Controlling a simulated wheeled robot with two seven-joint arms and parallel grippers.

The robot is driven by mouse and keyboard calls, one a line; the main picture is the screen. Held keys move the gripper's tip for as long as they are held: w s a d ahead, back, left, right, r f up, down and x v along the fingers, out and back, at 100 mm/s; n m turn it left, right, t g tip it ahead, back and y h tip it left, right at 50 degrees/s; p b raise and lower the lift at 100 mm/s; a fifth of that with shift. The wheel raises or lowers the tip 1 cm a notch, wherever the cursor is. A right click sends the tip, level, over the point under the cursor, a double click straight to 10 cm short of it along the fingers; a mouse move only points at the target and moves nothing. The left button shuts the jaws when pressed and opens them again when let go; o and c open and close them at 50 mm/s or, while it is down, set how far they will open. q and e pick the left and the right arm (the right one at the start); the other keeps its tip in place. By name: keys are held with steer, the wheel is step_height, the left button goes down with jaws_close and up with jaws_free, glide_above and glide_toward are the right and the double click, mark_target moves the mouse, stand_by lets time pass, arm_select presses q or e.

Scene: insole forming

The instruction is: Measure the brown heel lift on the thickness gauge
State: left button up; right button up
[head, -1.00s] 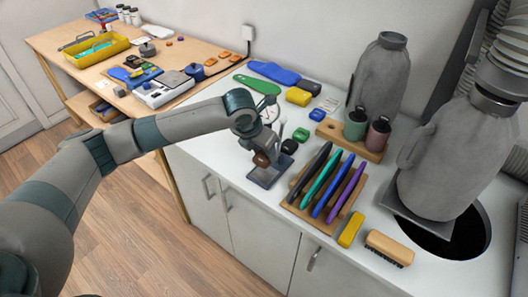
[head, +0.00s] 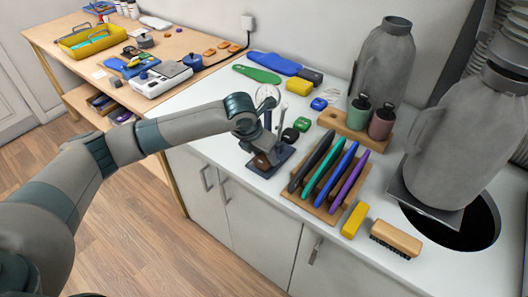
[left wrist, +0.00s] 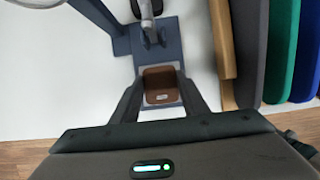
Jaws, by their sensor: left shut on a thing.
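The brown heel lift (head: 263,161) is held between the fingers of my left gripper (left wrist: 160,84). It also shows in the left wrist view (left wrist: 159,90) as a small brown piece with a pale label. The thickness gauge has a blue-grey base (head: 284,154) and a round dial (head: 267,96). In the left wrist view the gauge's spindle (left wrist: 149,25) is just beyond the lift, not over it. The lift is above the front part of the base; I cannot tell if it touches. My arm hides part of the gauge in the head view. My right gripper is out of view.
A wooden rack (head: 320,207) with several coloured insoles stands close right of the gauge. Small green (head: 302,124) and black (head: 290,135) blocks lie behind it. A yellow block (head: 354,220) and a brush (head: 396,238) are at the right front. The counter left of the gauge is clear.

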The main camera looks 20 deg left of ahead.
arm_select(q)
steer(key=shift+f, duration=0.1)
steer(key=o, duration=1.2)
steer(key=shift+o, duration=0.2)
steer(key=shift+p+v, duration=1.1)
steer(key=shift+p, duration=0.15)
steer(key=p+v, duration=0.5)
steer(key=shift+w+d+r, duration=0.15)
steer(key=shift+w+r, duration=0.1)
steer(key=shift+w, duration=0.15)
steer(key=shift+f, duration=0.1)
